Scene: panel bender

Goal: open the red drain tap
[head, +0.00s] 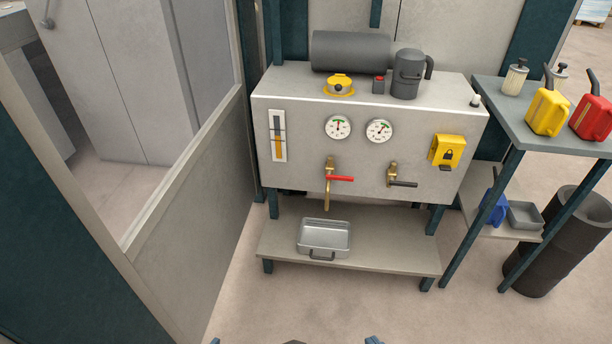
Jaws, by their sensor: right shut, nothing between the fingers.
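The red drain tap (340,178) is a red lever on a brass valve at the front of the grey tank cabinet (290,183). The lever points sideways to the right, about level. The brass spout (327,198) hangs straight down over a metal tray (323,240) on the lower shelf. My right gripper (373,340) shows only as a sliver at the bottom edge, far below and in front of the tap. It is shut and touches nothing that I can see. My left gripper is not clearly in view.
A second brass valve with a black lever (400,182) sits right of the tap. A yellow lock box (447,151) and gauges are on the cabinet front. A side table (500,112) with cans stands right. A wall panel (200,190) bounds the left. The floor in front is clear.

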